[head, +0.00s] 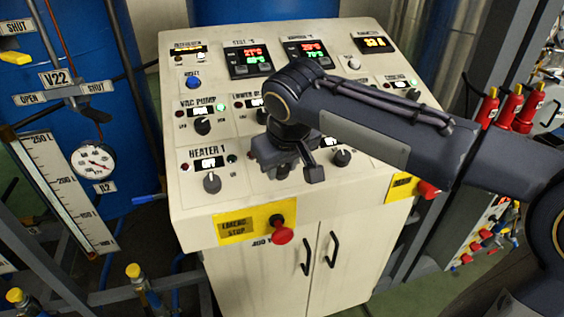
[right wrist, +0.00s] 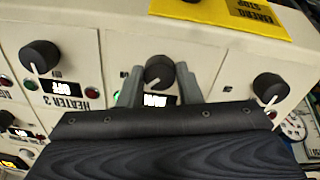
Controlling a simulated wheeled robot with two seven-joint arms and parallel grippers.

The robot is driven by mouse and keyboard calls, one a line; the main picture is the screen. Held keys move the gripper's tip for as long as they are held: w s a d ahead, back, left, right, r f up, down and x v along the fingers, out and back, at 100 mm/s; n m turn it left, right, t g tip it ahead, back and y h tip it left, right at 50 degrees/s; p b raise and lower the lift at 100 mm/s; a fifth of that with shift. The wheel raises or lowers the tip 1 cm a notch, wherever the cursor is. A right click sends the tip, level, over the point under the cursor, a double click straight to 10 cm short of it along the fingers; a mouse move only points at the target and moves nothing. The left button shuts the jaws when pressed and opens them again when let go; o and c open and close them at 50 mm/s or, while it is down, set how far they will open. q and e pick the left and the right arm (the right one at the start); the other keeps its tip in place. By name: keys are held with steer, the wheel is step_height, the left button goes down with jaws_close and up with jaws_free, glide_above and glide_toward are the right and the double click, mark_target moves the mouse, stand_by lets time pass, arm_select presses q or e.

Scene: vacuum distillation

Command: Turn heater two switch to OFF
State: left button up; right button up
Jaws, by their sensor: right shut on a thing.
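The heater two switch (right wrist: 158,72) is a black round knob with a white pointer line, in the middle of the right wrist view. A lit white display (right wrist: 159,100) beside it is partly hidden and its word is hard to read. My right gripper (right wrist: 160,86) has one finger on each side of the knob and is shut on it. In the head view my right gripper (head: 293,170) is at the lower row of the control panel (head: 243,196) and hides this knob. My left gripper is out of view.
The heater 1 knob (head: 212,182), with its display reading OFF, and the heater 3 knob (head: 341,157) flank the gripper. A red emergency stop button (head: 282,235) on a yellow plate sits just below. My right forearm covers much of the panel's right side.

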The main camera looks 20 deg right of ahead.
steer(key=n+p, duration=0.1)
steer(key=n, duration=0.3)
steer(key=shift+n+p, duration=0.55)
steer(key=shift+n, duration=1.65)
steer(key=o, duration=1)
steer(key=shift+c, duration=0.2)
steer(key=v, duration=0.8)
steer(key=shift+d, duration=0.15)
steer(key=shift+f, duration=0.1)
